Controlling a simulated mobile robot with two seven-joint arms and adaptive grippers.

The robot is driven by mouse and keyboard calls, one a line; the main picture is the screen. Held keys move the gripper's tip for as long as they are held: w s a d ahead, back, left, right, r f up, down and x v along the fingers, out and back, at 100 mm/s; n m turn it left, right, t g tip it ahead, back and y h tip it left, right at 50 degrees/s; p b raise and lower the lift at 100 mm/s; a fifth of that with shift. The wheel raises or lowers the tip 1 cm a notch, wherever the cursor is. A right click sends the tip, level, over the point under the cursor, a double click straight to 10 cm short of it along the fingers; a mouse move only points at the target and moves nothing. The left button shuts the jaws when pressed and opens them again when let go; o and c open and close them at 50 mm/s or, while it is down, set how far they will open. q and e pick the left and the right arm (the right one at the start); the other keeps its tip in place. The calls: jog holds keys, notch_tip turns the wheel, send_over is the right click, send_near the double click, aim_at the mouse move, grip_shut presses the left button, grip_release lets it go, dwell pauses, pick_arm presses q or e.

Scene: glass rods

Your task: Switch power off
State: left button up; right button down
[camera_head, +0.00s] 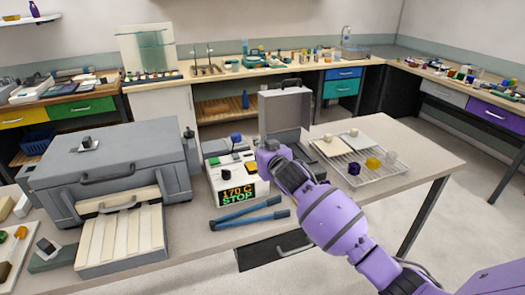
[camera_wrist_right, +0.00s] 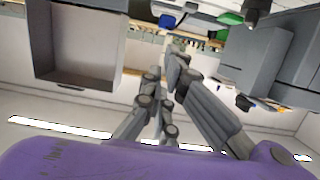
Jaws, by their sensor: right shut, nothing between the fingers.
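A white control box (camera_head: 238,188) stands in the middle of the near bench. Its display reads "170 C" and "STOP". A blue knob (camera_head: 236,138) shows on a unit just behind. My right gripper (camera_head: 271,147) is beside the box's back right, largely hidden by its own purple wrist. In the right wrist view, the grey fingers (camera_wrist_right: 177,52) are closed and empty. A green part (camera_wrist_right: 230,18) shows close to them. I cannot tell whether they touch anything. My left gripper is out of view.
A large grey furnace-like case (camera_head: 115,160) stands to the left, with pale rods on a tray (camera_head: 125,268) before it. Blue-handled tongs (camera_head: 248,214) lie in front of the control box. An open grey case (camera_head: 285,112) stands behind; a wire rack (camera_head: 372,172) is right.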

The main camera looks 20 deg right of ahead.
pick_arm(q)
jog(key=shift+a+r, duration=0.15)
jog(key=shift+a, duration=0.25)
pick_arm(e)
jog(key=shift+v, duration=1.2)
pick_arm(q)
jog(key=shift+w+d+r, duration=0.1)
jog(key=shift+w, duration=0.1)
pick_arm(e)
jog(key=shift+a+r, duration=0.1)
jog(key=shift+r, duration=0.05)
